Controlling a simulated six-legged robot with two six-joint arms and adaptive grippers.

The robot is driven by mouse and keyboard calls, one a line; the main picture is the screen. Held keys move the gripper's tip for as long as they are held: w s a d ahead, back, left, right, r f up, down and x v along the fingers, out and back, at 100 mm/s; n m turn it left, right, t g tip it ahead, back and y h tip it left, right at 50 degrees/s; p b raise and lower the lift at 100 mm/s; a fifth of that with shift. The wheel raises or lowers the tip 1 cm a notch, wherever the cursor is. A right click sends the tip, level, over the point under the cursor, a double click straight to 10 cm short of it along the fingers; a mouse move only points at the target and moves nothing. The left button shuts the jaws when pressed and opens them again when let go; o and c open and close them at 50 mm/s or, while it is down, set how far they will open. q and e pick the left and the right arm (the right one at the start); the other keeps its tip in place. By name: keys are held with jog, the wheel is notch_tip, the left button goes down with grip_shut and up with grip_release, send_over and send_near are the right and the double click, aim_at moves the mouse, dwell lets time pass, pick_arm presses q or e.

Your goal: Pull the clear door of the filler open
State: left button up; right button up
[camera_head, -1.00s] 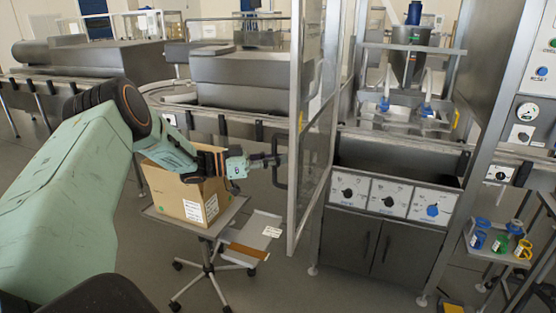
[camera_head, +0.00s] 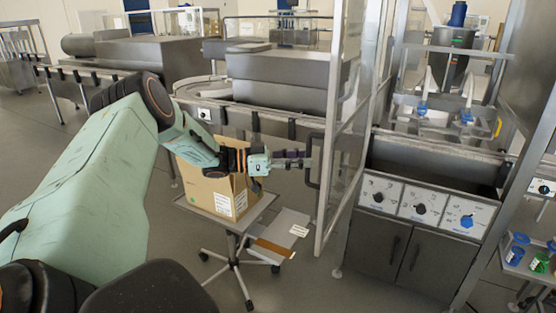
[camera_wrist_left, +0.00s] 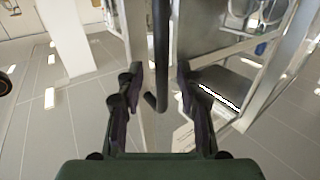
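The clear door (camera_head: 345,135) of the filler has a metal frame and stands out at an angle from the machine's left side. Its dark vertical handle (camera_head: 312,170) is on the near edge, facing my left arm. My left gripper (camera_head: 304,160) is at the handle. In the left wrist view the gripper (camera_wrist_left: 160,85) is open, with a finger on each side of the dark handle bar (camera_wrist_left: 161,50). Gaps show between the bar and both fingers. The bar's lower end bends near the fingertips. My right gripper is not in view.
A cardboard box (camera_head: 225,190) sits on a wheeled stand (camera_head: 232,226) below my left forearm. The filler's knob panel (camera_head: 420,203) is right of the door. Coloured containers (camera_head: 515,250) stand at the right edge. Floor is open at left.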

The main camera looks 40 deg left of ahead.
pick_arm(q)
jog(key=v, duration=0.9)
jog(key=shift+s, duration=0.2)
jog(key=shift+a, duration=0.1)
jog(key=shift+w, duration=0.15)
